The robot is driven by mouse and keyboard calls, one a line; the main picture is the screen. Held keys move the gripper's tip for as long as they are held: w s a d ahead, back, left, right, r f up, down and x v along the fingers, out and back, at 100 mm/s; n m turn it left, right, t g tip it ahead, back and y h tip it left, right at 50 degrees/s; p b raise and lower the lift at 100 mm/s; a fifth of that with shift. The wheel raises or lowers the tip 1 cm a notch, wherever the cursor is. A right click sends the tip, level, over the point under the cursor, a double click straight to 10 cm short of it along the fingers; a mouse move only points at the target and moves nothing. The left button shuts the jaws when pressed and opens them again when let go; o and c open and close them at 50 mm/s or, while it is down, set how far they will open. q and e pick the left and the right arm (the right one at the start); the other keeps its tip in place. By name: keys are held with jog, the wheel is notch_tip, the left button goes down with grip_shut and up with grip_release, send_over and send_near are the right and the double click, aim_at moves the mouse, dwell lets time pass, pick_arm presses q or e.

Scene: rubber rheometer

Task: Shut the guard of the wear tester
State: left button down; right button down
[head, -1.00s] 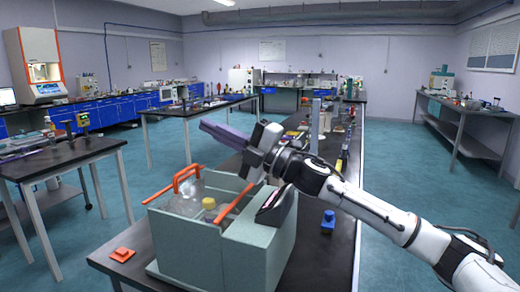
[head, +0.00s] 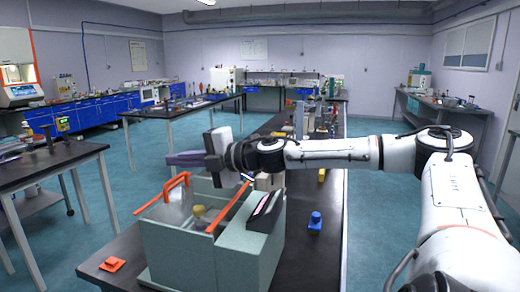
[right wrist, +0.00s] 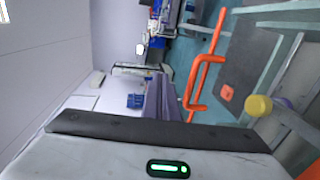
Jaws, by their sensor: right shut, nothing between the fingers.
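The wear tester (head: 240,250) is a grey-green open-topped box on the dark bench. An orange guard handle (head: 174,188) stands above its left side, with a clear panel around it that is hard to make out. An orange bar (head: 229,207) slopes along its right side. A yellow knob (head: 198,211) sits inside; it also shows in the right wrist view (right wrist: 258,106). My right gripper (head: 172,159) is shut and empty, above and behind the handle, apparently apart from it. In the right wrist view its fingers (right wrist: 164,98) show left of the handle (right wrist: 206,60). My left gripper is out of view.
A small orange block (head: 112,264) lies on the bench left of the tester. A blue knob-like piece (head: 314,221) stands to its right. Several small instruments stand farther back along the bench. A second bench (head: 50,160) is at the left, across open floor.

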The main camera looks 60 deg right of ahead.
jog(key=shift+w+d+f, duration=0.15)
jog(key=shift+w+f, duration=0.05)
jog(key=shift+f, duration=0.25)
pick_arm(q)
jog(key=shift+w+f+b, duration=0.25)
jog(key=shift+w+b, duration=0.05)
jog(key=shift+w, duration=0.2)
pick_arm(e)
jog(key=shift+w+f, duration=0.3)
jog(key=shift+f, duration=0.1)
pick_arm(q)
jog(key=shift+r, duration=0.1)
pick_arm(e)
jog(key=shift+r, duration=0.1)
